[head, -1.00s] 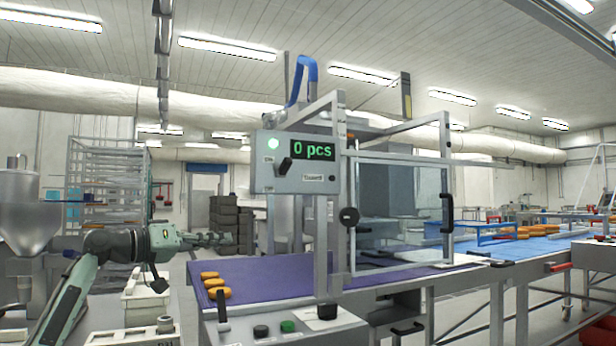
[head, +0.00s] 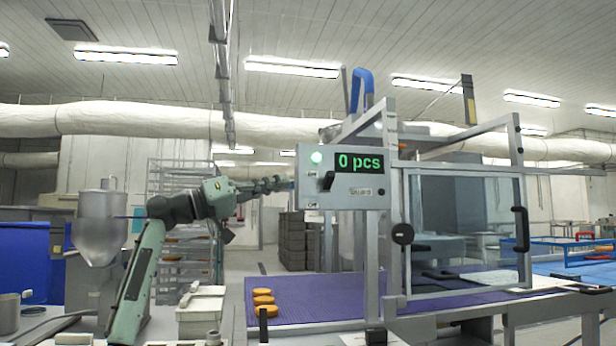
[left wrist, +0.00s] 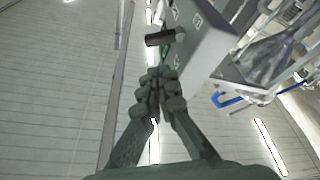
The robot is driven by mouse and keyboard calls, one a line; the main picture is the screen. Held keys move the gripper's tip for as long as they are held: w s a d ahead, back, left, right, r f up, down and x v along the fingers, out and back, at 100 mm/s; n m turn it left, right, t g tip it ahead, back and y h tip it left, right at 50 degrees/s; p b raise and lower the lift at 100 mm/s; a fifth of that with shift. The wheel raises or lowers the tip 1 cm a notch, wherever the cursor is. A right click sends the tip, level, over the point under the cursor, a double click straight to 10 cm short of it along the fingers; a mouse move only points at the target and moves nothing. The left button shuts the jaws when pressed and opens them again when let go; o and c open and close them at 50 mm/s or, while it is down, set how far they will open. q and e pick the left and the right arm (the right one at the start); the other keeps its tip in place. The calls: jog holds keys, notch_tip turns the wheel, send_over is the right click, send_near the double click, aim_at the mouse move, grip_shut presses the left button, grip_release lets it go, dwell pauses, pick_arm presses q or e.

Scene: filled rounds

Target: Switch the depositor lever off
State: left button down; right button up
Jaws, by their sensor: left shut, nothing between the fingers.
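The depositor's grey control panel (head: 375,190) is right of centre in the head view, with a lit green lamp and a display reading "0 pcs". The black lever (head: 327,181) sits on its left part, beside the "On" and "Off" labels; I cannot tell its exact setting. My left gripper (head: 286,182) is shut and empty, just left of the panel's edge at about the lever's height. In the left wrist view, the closed fingers (left wrist: 160,78) point toward the black lever (left wrist: 162,38), with a visible gap. My right gripper is not in view.
A purple conveyor (head: 310,307) with several orange rounds (head: 263,300) runs below the panel. A clear guard door with a black handle (head: 521,229) stands to the right. A steel hopper (head: 102,228) and a tray rack (head: 170,260) are at left.

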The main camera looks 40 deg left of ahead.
aim_at(318, 173)
pick_arm(q)
jog(key=p+x, duration=0.2)
jog(key=x, duration=0.6)
jog(key=shift+w+d+r+p, duration=0.1)
jog(key=shift+p, duration=0.2)
jog(key=shift+x, duration=0.75)
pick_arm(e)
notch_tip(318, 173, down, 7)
pick_arm(q)
jog(key=shift+d, duration=0.1)
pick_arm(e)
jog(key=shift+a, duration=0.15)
